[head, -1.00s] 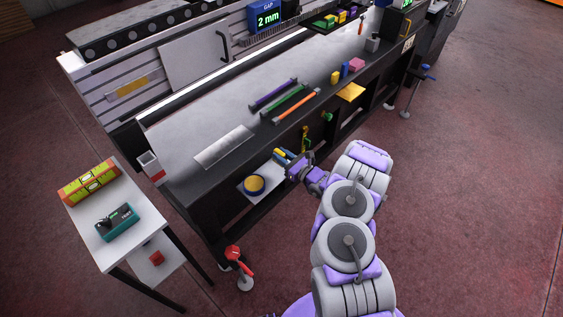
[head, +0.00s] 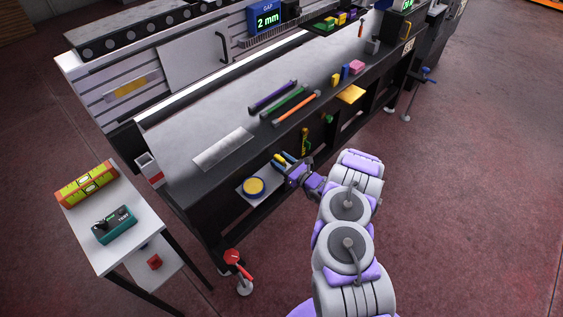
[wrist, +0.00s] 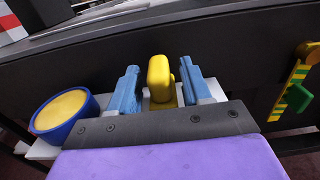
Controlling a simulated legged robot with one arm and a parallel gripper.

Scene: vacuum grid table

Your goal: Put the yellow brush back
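The yellow brush (wrist: 160,75) stands out between the two blue fingers of my gripper (wrist: 160,88) in the wrist view. A narrow gap shows on each side of it, so the fingers are around it and appear not to press on it. Its lower part is hidden behind the gripper's dark front plate. In the head view my gripper (head: 285,159) is low at the front of the bench, over a small white shelf (head: 243,192). The yellow brush (head: 278,161) is a small patch at the fingertips there.
A blue round dish with a yellow top (head: 254,186) sits on the shelf, left of my gripper; it also shows in the wrist view (wrist: 62,112). A green-and-yellow item (wrist: 298,85) hangs on the dark bench front at right. Three coloured bars (head: 283,102) lie on the bench top (head: 205,115).

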